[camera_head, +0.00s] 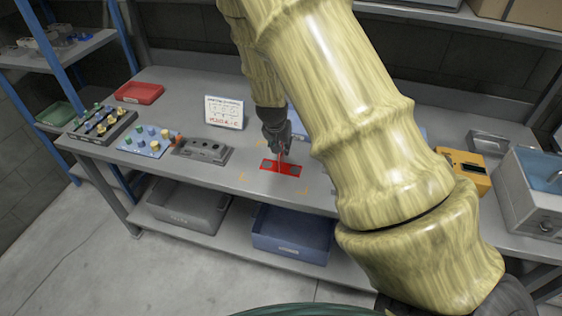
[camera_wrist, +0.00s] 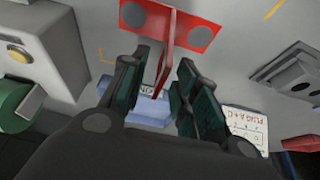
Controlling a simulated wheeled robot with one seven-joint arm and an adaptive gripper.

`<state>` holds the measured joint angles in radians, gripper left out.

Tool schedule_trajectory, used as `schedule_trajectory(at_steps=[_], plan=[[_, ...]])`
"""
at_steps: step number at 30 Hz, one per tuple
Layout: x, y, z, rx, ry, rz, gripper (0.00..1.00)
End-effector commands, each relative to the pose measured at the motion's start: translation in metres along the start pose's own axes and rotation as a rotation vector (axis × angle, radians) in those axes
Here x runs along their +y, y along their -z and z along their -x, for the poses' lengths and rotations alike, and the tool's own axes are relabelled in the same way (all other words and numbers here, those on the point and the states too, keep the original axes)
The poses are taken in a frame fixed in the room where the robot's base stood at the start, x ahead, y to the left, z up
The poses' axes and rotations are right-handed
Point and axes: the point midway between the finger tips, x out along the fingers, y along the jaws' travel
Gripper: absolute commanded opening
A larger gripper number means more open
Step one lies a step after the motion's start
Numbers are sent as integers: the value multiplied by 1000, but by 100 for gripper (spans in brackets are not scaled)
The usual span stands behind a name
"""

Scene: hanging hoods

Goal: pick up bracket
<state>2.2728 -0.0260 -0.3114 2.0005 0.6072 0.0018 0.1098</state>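The red bracket (camera_head: 284,169) lies on the grey workbench, a flat plate with a grey round spot near each end. In the wrist view, the bracket (camera_wrist: 177,17) also has a thin upright fin that stands out from the plate toward my gripper. My gripper (camera_wrist: 163,68) is open, with a dark green-padded finger on either side of the fin. Gaps show between the fin and both fingers. In the head view, my gripper (camera_head: 281,152) points down right over the bracket, and its fingertips are hard to make out there.
Left of the bracket are a grey block with holes (camera_head: 202,151), a blue pegged board (camera_head: 150,143) and a white sign (camera_head: 224,112). A red tray (camera_head: 139,93) sits farther back. A yellow device (camera_head: 463,169) stands right. The bench front by the bracket is clear.

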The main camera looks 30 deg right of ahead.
Motion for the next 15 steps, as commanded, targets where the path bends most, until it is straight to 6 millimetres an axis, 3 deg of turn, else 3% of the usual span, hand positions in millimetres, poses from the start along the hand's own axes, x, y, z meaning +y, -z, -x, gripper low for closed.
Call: schedule_trajectory(at_steps=[11, 15], plan=[[0, 0, -7, 2, 1, 0, 30], [0, 0, -7, 2, 1, 0, 8]])
